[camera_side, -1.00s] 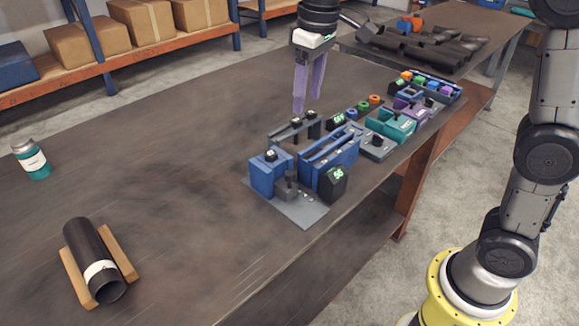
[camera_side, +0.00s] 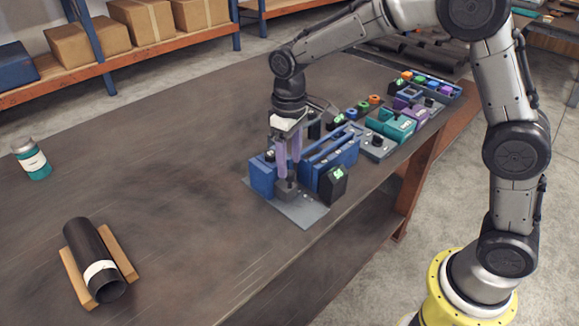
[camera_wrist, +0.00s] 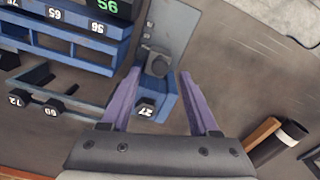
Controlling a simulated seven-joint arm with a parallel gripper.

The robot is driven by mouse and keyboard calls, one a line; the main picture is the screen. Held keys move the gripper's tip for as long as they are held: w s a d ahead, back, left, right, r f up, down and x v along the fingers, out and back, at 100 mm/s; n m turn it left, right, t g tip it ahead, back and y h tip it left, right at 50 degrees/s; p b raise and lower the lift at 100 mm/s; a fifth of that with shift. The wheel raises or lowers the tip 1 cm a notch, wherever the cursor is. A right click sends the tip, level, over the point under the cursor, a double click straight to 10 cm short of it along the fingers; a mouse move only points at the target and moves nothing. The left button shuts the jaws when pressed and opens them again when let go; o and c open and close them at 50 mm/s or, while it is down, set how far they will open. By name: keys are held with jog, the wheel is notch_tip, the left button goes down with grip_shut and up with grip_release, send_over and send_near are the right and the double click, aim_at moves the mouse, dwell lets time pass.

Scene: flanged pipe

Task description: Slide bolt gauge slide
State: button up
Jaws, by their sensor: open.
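The bolt gauge stands on a grey base plate (camera_side: 308,212), with a blue block (camera_side: 262,180) at its left end. A small dark grey slide with an upright knob (camera_side: 286,194) sits beside the block; it also shows in the wrist view (camera_wrist: 155,62). My gripper (camera_side: 288,178) points down over the slide with its purple fingers apart. In the wrist view the fingertips (camera_wrist: 161,74) are to either side of the slide's knob and the blue block, which is labelled 27. I cannot tell whether a finger touches the knob.
A blue slotted rack (camera_side: 337,162) and a black display (camera_side: 332,186) reading 56 stand close on the right. Teal and purple fixtures (camera_side: 397,123) line the bench behind. A dark pipe (camera_side: 88,250) lies in a wooden cradle at front left.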

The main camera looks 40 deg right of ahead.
jog(key=shift+f, duration=1.3)
jog(key=shift+c, duration=0.3)
grip_shut()
